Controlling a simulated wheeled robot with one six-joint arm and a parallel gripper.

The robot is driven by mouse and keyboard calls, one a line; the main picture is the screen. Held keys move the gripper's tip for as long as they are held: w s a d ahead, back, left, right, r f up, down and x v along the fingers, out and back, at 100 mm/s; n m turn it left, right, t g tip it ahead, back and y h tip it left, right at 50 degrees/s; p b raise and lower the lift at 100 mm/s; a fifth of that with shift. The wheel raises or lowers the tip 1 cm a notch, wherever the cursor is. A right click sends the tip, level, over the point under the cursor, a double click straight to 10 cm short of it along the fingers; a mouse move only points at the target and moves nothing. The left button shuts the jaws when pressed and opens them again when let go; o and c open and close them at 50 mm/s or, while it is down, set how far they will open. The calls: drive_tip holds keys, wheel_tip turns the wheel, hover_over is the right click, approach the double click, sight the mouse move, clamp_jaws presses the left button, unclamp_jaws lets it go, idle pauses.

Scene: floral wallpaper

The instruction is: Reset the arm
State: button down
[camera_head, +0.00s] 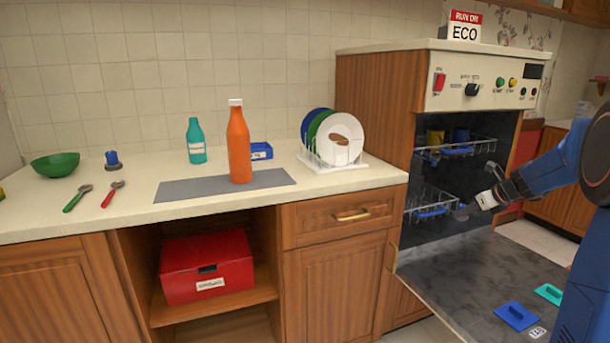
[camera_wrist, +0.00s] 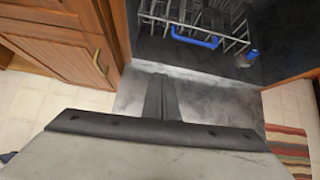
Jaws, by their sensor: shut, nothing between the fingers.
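My blue arm reaches in from the right edge of the head view. My gripper (camera_head: 470,209) points left, in front of the open dishwasher (camera_head: 420,254). In the wrist view my gripper's dark fingers (camera_wrist: 161,82) are closed together with nothing between them. They hang over the lowered dishwasher door (camera_wrist: 205,104), apart from the racks.
The lower rack (camera_head: 432,206) and upper rack (camera_head: 470,146) are inside the dishwasher. A blue piece (camera_head: 517,315) and a teal piece (camera_head: 548,293) lie on the open door. The counter (camera_head: 330,184) holds an orange bottle (camera_head: 238,146) and a plate rack (camera_head: 345,165).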

drive_tip(key=s+a+r+n+g, duration=0.1)
drive_tip(key=s+a+r+n, duration=0.1)
drive_tip(key=s+a+n, duration=0.75)
drive_tip(key=s+a+r+n+g, duration=0.1)
drive_tip(key=s+a+r+n, duration=0.1)
drive_tip(key=s+a+n, duration=0.65)
drive_tip(key=s+a+f+n+h, duration=0.1)
drive_tip(key=s+n, duration=0.3)
drive_tip(key=s, duration=0.5)
drive_tip(key=s+a+f+n+g+h, duration=0.1)
drive_tip(key=s+a+f+n, duration=0.2)
drive_tip(key=s, duration=0.7)
drive_tip(key=s+a+f+n+h, duration=0.1)
drive_tip(key=s+f+n, duration=0.2)
drive_tip(key=s+n, duration=0.3)
drive_tip(key=s, duration=0.4)
drive_tip(key=shift+s+a, duration=0.2)
drive_tip(key=shift+a, duration=0.2)
